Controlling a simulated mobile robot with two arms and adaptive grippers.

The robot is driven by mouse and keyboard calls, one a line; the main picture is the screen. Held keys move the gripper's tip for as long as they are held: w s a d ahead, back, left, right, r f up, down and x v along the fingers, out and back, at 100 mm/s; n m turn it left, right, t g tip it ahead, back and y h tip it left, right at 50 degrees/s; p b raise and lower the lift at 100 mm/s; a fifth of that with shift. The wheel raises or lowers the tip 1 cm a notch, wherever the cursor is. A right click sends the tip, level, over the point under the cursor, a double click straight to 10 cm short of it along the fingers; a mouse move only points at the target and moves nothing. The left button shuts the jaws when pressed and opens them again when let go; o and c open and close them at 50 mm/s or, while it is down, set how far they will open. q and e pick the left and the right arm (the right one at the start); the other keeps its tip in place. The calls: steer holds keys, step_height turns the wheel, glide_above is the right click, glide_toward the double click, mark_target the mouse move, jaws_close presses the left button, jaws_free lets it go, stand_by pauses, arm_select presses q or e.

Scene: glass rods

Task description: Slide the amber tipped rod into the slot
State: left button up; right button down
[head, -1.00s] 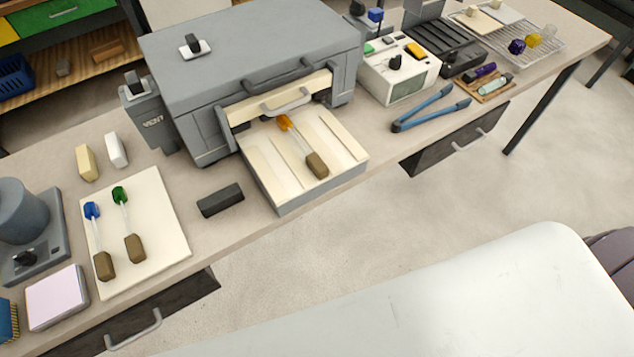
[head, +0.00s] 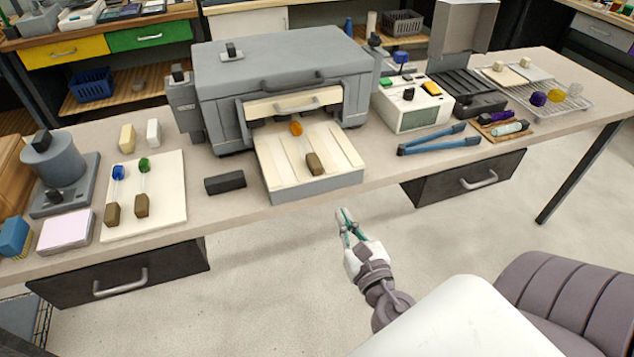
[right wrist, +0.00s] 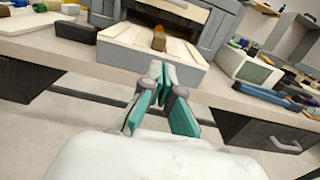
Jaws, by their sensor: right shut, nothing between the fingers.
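The amber tipped rod (head: 305,147) lies on the pale shelf (head: 343,160) in front of the grey kiln-like box (head: 275,68). Its amber end points at the dark opening below the raised pale door (head: 285,102), and its brown handle points toward me. In the right wrist view the brown handle (right wrist: 159,38) shows on the shelf. My right gripper (head: 342,212) is shut and empty, in front of and below the table's front edge, apart from the rod. It also shows in the right wrist view (right wrist: 157,68). My left gripper is not in view.
A blue-tipped and a green-tipped rod lie on a cream board (head: 172,190) at left. A dark block (head: 225,183) lies left of the shelf. Blue tongs (head: 430,139) and a white control box (head: 412,106) stand at right. Floor before the table is clear.

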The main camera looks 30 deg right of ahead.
steer(key=w+p, duration=0.1)
steer(key=w, duration=0.3)
steer(key=p, duration=0.2)
glide_toward(311, 154)
steer(key=shift+w+d+f, duration=0.3)
steer(key=shift+w+f, duration=0.05)
steer(key=shift+w, duration=0.15)
steer(key=shift+w+d+f, duration=0.1)
steer(key=shift+w+d, duration=0.05)
steer(key=shift+w, duration=0.45)
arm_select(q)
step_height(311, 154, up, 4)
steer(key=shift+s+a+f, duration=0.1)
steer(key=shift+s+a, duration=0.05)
arm_select(e)
steer(key=shift+w, duration=0.1)
steer(key=x, duration=0.7)
steer(key=shift+w+p, duration=0.1)
steer(key=shift+p, duration=0.2)
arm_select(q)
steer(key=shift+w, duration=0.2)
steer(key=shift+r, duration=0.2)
